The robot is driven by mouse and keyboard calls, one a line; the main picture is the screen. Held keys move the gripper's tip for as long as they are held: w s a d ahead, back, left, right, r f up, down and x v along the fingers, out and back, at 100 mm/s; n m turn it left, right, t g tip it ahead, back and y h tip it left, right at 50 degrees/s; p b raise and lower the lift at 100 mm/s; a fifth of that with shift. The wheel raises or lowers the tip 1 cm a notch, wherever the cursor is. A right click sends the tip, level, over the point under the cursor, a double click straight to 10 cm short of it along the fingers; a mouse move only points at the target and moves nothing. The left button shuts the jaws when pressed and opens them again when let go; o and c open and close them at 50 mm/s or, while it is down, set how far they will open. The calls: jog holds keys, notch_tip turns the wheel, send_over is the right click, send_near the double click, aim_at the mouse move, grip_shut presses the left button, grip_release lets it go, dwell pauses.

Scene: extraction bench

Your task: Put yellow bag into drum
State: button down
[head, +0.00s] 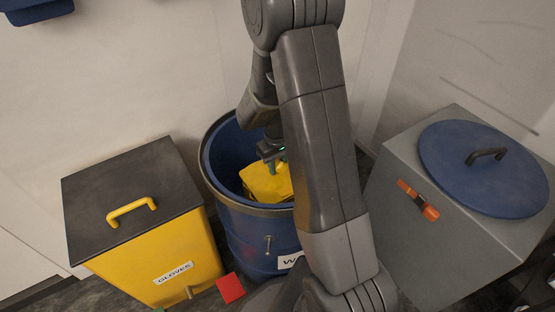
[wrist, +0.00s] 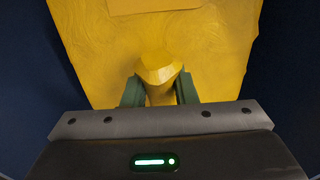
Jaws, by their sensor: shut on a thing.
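The yellow bag (head: 266,183) shows in the head view within the mouth of the open blue drum (head: 231,211). In the wrist view the bag (wrist: 215,55) fills the middle, with dark blue on both sides. My gripper (wrist: 160,88) is shut on the bag's knobbed yellow top, one green finger on each side. In the head view my gripper (head: 272,158) is at the drum's opening, partly hidden by my arm. The bag's lower part is hidden by the drum's rim, so I cannot tell whether it touches the bottom.
A yellow bin labelled GLOVES (head: 158,262) with a dark lid stands left of the drum. A grey box (head: 424,252) stands at right, with a blue round lid (head: 483,168) and an orange tool (head: 418,200) on top. A red square (head: 230,288) lies low beside the drum.

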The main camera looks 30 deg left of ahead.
jog(key=shift+f, duration=0.3)
jog(key=c, duration=1.2)
grip_release()
jog(key=shift+o, duration=0.2)
notch_tip(320, 180, up, 12)
jog(key=p, duration=0.3)
jog(key=shift+a, duration=0.1)
